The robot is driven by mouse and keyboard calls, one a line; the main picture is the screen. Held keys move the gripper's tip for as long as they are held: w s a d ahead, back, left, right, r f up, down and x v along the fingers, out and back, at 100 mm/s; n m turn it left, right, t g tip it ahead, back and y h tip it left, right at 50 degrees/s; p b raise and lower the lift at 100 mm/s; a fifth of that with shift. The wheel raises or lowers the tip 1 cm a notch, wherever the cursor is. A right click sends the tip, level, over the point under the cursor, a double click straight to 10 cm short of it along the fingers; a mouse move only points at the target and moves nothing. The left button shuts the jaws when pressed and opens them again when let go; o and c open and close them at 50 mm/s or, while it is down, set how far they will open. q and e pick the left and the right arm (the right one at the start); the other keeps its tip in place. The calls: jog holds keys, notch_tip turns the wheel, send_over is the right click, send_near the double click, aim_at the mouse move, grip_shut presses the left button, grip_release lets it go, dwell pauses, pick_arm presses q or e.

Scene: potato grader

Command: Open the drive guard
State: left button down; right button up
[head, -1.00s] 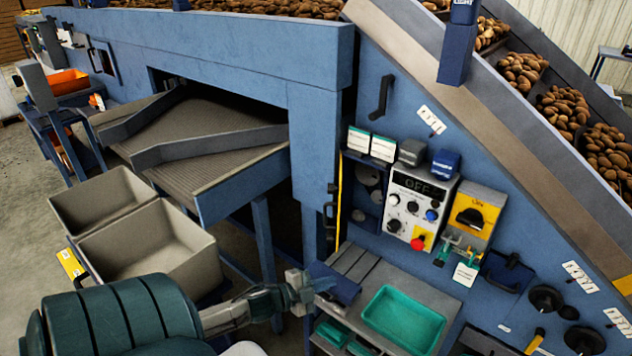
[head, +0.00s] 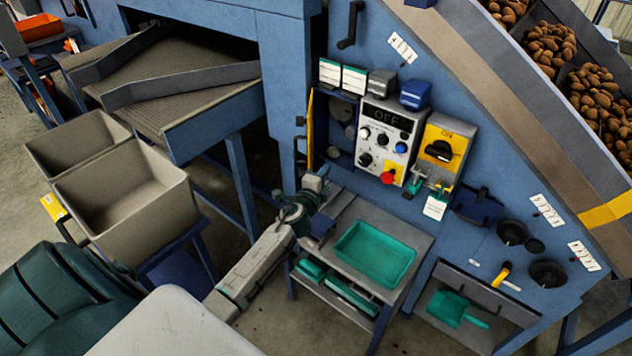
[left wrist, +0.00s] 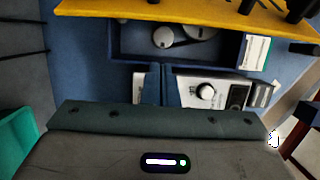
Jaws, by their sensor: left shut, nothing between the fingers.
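The drive guard (head: 310,128) shows in the head view as a narrow yellow panel standing out nearly edge-on, left of a recess (head: 340,128) with round pulleys inside. It appears swung away from the recess. In the left wrist view the yellow guard (left wrist: 170,10) crosses the top, with dark fittings on it, and the pulleys (left wrist: 180,33) show below it. My right gripper is not in view.
A control panel (head: 387,140) and a yellow switch box (head: 436,150) are right of the recess. A side table with a green tray (head: 375,254) stands below. Two grey bins (head: 130,205) stand left. A dark vertical handle (head: 300,145) is beside the guard.

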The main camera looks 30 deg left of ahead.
pick_arm(q)
jog(key=a, duration=0.3)
jog(key=shift+s+a, duration=0.25)
jog(key=shift+a, duration=0.15)
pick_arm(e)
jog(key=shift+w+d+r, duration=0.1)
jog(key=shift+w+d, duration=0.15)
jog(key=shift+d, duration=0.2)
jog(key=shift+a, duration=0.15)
pick_arm(q)
jog(key=s+a+m+h+b, duration=0.2)
jog(key=a+m+h+b, duration=0.4)
jog(key=a+h+b, duration=0.3)
jog(key=shift+s+a+g+b, duration=0.3)
jog(key=shift+s+a+b, duration=0.1)
jog(key=shift+a, duration=2)
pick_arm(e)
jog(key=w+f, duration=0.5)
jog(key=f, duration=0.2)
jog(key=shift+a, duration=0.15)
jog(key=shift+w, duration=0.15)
